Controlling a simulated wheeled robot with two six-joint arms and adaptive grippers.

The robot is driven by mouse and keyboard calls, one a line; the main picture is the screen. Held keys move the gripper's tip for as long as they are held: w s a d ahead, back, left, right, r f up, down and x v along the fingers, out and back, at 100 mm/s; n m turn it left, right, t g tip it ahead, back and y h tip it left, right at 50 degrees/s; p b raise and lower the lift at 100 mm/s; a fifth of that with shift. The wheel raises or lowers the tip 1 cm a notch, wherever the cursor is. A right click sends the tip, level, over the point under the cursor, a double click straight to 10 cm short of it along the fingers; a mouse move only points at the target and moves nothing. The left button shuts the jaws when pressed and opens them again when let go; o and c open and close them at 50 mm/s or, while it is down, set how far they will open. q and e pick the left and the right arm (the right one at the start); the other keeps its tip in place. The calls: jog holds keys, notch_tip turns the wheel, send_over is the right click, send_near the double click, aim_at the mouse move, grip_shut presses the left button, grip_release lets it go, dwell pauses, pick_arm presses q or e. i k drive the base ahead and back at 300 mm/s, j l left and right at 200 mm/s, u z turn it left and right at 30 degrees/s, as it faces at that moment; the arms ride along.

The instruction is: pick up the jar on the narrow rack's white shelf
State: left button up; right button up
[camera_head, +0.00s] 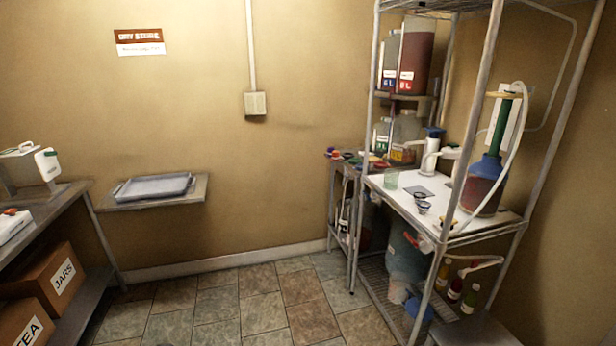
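A tall narrow metal rack (471,105) stands at the right and has a white shelf (455,224) at mid height. A small clear greenish glass jar (391,179) stands upright near the shelf's left back edge. A larger vessel (482,192) with reddish-brown liquid, a blue top and a hose stands at the shelf's right. I cannot tell for certain which of these the task calls the jar. Neither of my grippers is in view.
Small dark cups (423,207) and a grey pad (420,191) lie on the white shelf. A white pump bottle (430,156) stands behind them. The tiled floor (250,310) left of the rack is clear.

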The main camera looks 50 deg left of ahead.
aim_at(391, 176)
jog(key=u, duration=0.9)
jog(key=i+j+u, duration=0.1)
jog(key=i+j, duration=0.15)
jog(key=i, duration=0.3)
